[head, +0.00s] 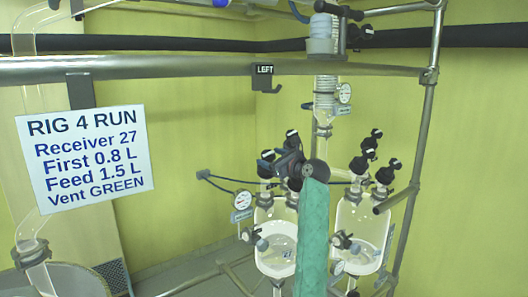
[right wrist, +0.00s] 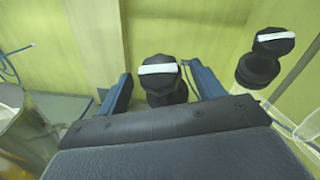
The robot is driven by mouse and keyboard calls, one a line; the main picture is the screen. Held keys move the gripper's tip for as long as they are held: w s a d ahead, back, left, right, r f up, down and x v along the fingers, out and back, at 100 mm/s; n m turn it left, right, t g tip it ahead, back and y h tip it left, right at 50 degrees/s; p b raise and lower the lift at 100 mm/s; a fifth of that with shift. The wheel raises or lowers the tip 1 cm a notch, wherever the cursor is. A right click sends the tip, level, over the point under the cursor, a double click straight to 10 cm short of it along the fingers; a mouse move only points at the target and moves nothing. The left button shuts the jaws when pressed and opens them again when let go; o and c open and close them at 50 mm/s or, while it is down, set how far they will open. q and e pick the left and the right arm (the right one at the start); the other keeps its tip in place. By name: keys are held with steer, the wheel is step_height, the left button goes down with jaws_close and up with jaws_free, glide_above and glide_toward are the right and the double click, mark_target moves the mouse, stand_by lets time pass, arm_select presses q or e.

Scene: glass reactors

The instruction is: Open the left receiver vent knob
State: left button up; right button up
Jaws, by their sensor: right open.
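Two glass receivers hang side by side in the head view, the left receiver (head: 277,262) and the right receiver (head: 358,240), each topped with black valve knobs with white stripes. My right gripper (head: 276,164) is at the top of the left receiver and partly hides its knobs. In the right wrist view, a black knob with a white bar (right wrist: 160,78) stands between the two open blue fingers, with a gap on each side. The white bar lies nearly horizontal there. Another such knob (right wrist: 272,45) is to the right, outside the fingers. My left gripper is out of view.
A sign (head: 88,152) reads "Rig 4 Run, Receiver 27, First 0.8 L, Feed 1.5 L, Vent GREEN". A "LEFT" tag (head: 265,70) hangs on the metal rail (head: 180,66). Gauges (head: 243,199) and frame posts (head: 420,130) surround the receivers.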

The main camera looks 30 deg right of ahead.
mark_target(265, 155)
steer(key=shift+w+a+p, duration=0.15)
steer(key=shift+w+p, duration=0.25)
steer(key=shift+w, duration=0.55)
steer(key=shift+w+a+p, duration=0.1)
steer(key=shift+w+p, duration=0.25)
steer(key=shift+w, duration=0.6)
steer(key=c, duration=1)
